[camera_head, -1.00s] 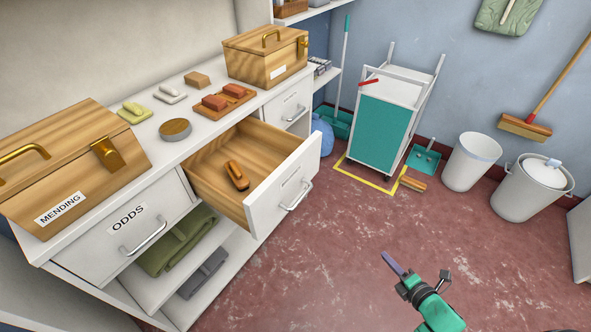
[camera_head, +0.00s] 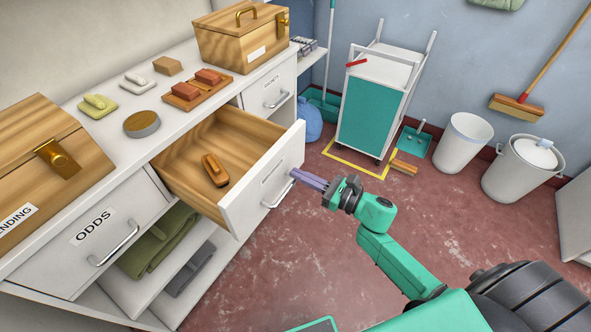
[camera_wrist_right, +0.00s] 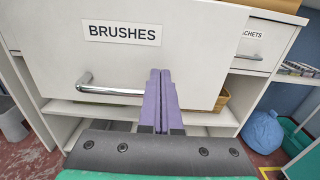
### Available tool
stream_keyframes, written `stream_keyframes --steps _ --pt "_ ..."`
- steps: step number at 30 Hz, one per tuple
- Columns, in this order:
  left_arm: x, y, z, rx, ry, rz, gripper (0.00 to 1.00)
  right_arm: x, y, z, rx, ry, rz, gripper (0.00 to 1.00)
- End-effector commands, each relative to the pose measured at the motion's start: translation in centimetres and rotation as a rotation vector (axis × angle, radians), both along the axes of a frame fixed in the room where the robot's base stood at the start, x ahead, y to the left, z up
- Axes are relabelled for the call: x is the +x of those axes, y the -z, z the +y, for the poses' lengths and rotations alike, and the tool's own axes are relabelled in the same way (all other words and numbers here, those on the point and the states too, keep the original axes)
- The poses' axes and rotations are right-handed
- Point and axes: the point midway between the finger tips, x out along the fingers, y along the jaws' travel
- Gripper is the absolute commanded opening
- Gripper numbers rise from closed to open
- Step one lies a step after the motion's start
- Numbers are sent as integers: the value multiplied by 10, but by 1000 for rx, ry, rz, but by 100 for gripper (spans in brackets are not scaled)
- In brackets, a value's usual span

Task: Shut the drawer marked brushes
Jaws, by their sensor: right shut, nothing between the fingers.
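The brushes drawer (camera_head: 268,178) stands pulled open from the white cabinet, with a brown brush (camera_head: 215,170) lying inside it. Its white front shows in the right wrist view with the label BRUSHES (camera_wrist_right: 122,33) and a metal bar handle (camera_wrist_right: 108,89). My right gripper (camera_head: 294,176) is shut and empty, its purple fingers pointing at the drawer front beside the handle. In the right wrist view its fingertips (camera_wrist_right: 160,72) overlap the front, right of the handle; I cannot tell whether they touch it. My left gripper is not in view.
The odds drawer (camera_head: 90,240) is closed at the left, and another closed drawer (camera_head: 268,97) is beyond the open one. Soap bars, a round tin (camera_head: 142,124) and wooden boxes (camera_head: 243,40) stand on the counter. Red floor (camera_head: 265,290) in front is clear; a cart (camera_head: 372,115) stands behind.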

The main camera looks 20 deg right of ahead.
Motion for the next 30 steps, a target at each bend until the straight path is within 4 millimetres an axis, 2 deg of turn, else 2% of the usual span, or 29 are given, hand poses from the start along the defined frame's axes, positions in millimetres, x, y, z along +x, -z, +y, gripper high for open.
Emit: stream_keyframes --steps 5,19,23,30 --pt "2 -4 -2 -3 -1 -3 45 13 0 10 0 1 0 0" --pt "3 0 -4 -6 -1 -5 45 16 1 13 1 1 0 0" --pt "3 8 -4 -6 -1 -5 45 24 3 19 1 2 -2 0" --pt "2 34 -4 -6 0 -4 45 52 5 43 1 1 -4 0"
